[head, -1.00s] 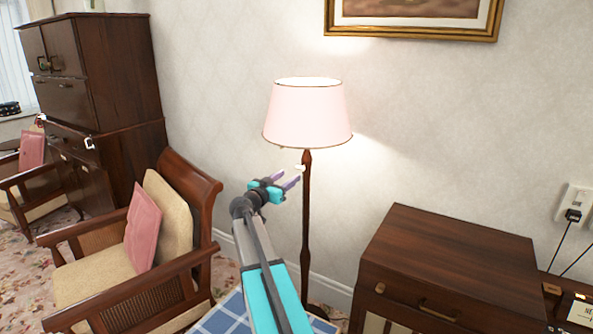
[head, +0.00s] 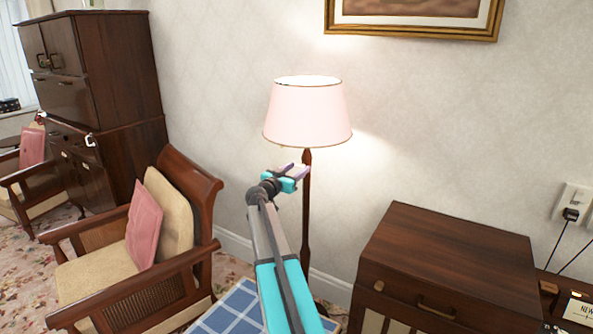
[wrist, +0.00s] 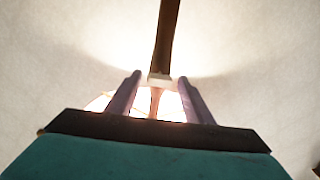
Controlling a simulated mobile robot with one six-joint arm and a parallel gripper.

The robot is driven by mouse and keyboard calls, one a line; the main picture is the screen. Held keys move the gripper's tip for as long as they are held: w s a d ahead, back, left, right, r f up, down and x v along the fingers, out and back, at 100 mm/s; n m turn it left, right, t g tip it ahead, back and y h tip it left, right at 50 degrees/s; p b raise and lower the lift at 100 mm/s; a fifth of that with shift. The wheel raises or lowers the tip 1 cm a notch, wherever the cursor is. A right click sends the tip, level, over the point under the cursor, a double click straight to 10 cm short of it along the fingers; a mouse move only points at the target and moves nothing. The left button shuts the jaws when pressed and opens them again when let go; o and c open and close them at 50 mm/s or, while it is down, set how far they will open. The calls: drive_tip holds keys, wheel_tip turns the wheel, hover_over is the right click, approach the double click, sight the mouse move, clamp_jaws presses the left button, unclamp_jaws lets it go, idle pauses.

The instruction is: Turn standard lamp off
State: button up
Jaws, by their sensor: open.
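The standard lamp has a pink shade (head: 308,115) on a slim dark wooden pole (head: 306,220). The shade glows and the wall around it is lit, so the lamp is on. My gripper (head: 296,169) is just below the shade, at the upper pole. In the wrist view, the open fingers (wrist: 160,80) stand on either side of a small white switch (wrist: 158,79) on the pole, with a gap at each side. The glowing shade (wrist: 165,103) shows behind the fingers there. In the head view, my gripper hides the switch.
A wooden armchair (head: 120,262) with a pink cushion stands left of my arm. A dark wooden cabinet (head: 450,262) stands to the right of the pole. A framed picture (head: 413,18) hangs on the wall above. A tall cupboard (head: 100,95) is at the back left.

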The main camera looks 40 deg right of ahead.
drive_tip(key=c, duration=1)
drive_tip(key=shift+c, duration=0.2)
drive_tip(key=shift+f+n+b, duration=0.15)
drive_tip(key=shift+n+b, duration=0.35)
drive_tip(key=shift+b, duration=0.35)
drive_tip(key=n+b, duration=0.6)
drive_tip(key=n, duration=0.5)
drive_tip(key=shift+b, duration=0.3)
drive_tip(key=n+p, duration=0.1)
drive_tip(key=n, duration=0.4)
drive_tip(key=shift+n, duration=0.4)
